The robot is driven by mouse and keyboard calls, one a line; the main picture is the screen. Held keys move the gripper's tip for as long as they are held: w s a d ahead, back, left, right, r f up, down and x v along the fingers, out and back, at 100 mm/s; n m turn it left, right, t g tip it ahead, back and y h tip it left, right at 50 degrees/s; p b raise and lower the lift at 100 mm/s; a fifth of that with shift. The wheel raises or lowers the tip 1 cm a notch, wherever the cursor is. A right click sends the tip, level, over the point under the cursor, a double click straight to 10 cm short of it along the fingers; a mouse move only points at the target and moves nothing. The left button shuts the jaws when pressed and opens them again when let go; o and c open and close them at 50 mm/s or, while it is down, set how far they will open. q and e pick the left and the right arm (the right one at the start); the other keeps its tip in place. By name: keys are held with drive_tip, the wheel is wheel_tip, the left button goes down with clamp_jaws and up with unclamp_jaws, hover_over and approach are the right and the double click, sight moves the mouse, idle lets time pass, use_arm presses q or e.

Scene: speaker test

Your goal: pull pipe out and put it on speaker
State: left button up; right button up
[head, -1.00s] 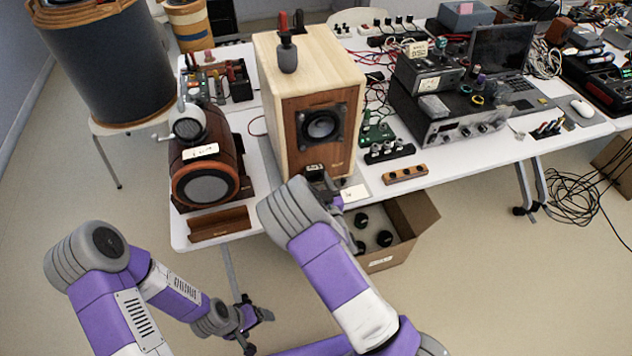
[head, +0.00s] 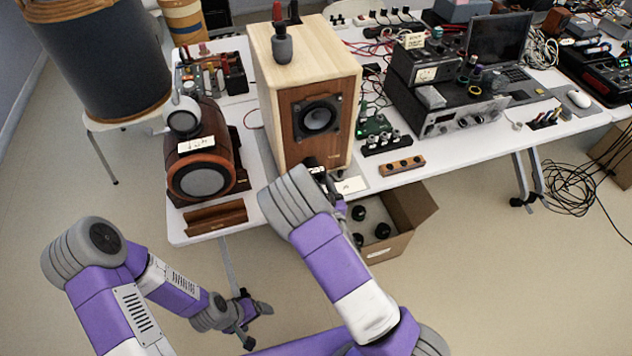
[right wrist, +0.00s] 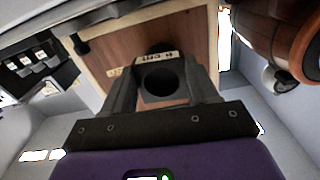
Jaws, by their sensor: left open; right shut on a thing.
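The speaker (head: 297,110) is a pale wooden box with a brown front and a round black driver; it stands upright on the white table. My right gripper (head: 328,178) is at the lower part of its front, partly hidden by my wrist. It is shut on the black pipe (right wrist: 160,86), whose round open end faces the right wrist camera between the fingers. A dark patch and a small label show behind the pipe; I cannot tell whether its far end is still inside the speaker. My left gripper (head: 256,322) is open and empty, low in front of the table.
A dark grey bottle-like object (head: 282,45) stands on the speaker top, with bare wood around it. A round wooden speaker (head: 202,160) is to the left, a wooden block (head: 402,167) to the right. An open cardboard box (head: 408,225) stands below the table edge.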

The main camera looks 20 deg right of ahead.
drive_tip(key=shift+s+b, duration=0.55)
drive_tip(key=shift+s, duration=2.15)
